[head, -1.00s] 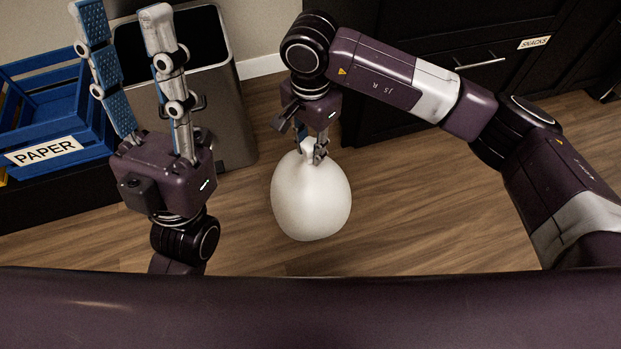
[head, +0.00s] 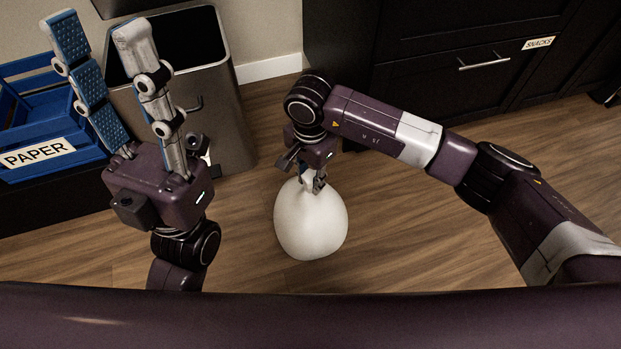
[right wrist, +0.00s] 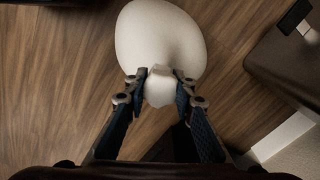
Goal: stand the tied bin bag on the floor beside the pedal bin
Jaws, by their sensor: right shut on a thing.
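The white tied bin bag (head: 311,222) hangs or stands below my right gripper (head: 316,184) in the head view, to the right of the pedal bin. The right gripper is shut on the bag's knotted neck. In the right wrist view the bag (right wrist: 158,42) shows with its knot (right wrist: 160,88) between the fingers (right wrist: 158,95). I cannot tell whether its base touches the floor. The pedal bin (head: 222,115) is grey metal with a dark open top. My left gripper (head: 98,32) is open and empty, pointing up in front of the bin.
A blue crate labelled PAPER (head: 40,155) stands left of the bin on a dark ledge. A dark cabinet with a SNACKS drawer (head: 480,60) is at the back right. The wooden floor (head: 400,235) around the bag is clear.

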